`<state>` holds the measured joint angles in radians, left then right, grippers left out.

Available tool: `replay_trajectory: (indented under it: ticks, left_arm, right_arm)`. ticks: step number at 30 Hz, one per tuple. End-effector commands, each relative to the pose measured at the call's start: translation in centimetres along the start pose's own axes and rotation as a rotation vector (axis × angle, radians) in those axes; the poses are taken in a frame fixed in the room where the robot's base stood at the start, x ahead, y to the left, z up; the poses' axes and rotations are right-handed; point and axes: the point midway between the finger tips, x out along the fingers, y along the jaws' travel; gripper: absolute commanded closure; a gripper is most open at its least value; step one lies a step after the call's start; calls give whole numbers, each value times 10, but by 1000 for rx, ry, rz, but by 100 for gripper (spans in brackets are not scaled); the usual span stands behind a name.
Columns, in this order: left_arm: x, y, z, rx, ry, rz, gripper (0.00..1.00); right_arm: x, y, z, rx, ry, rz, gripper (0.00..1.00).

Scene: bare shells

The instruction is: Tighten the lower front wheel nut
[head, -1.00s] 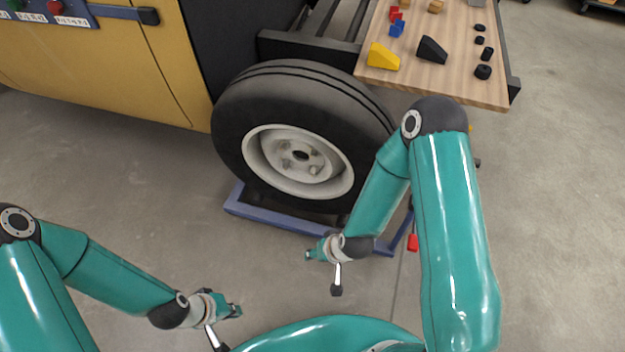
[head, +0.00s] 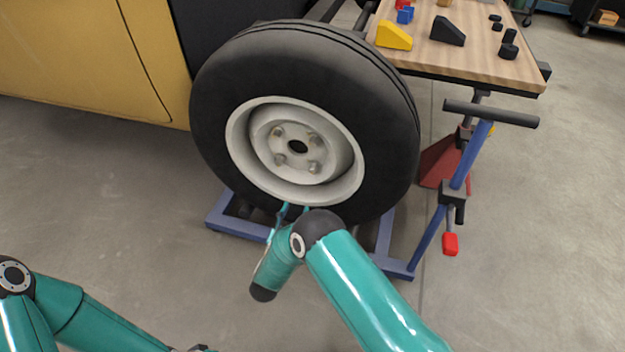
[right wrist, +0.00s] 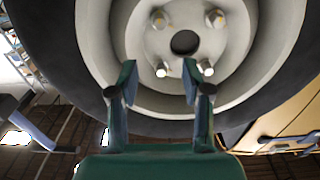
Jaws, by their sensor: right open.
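The wheel's pale hub (head: 296,150) carries several nuts in a ring around a dark centre hole. In the head view the two lower nuts are a left one (head: 280,160) and a right one (head: 314,167); I cannot tell which is the front. My right gripper (head: 294,208) is open and empty at the rim's lower edge, partly hidden by its own arm. In the right wrist view its fingertips (right wrist: 159,70) stand apart, with one shiny nut (right wrist: 162,69) showing between them, farther off. Another nut (right wrist: 205,67) shows beside the right fingertip.
The black tyre (head: 390,130) stands over a blue floor frame (head: 395,262). A blue stand with a black crossbar (head: 490,114) rises at the right. A wooden table (head: 480,62) holds wedges and small black parts. The yellow body (head: 70,60) is at left.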

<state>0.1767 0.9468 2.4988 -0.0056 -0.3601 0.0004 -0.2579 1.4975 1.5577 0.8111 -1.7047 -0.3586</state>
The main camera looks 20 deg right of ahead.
Motion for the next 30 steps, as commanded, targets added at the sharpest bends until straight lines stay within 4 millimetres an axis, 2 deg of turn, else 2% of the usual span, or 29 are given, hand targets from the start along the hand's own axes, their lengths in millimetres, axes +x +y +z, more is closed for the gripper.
replay_trajectory:
  ticks: [8, 21, 24, 30]
  left_arm:
    - [12, -4, 0, 0, 0, 0, 100]
    - [42, -15, 0, 0, 0, 0, 100]
    - [47, -17, 0, 0, 0, 0, 100]
    - [52, -19, 0, 0, 0, 0, 100]
  right_arm:
    - [38, 2, 2, 4, 3, 6, 51]
    - [130, 2, 2, 4, 3, 4, 51]
    - [146, 2, 2, 3, 2, 3, 51]
    - [163, 2, 1, 2, 0, 2, 51]
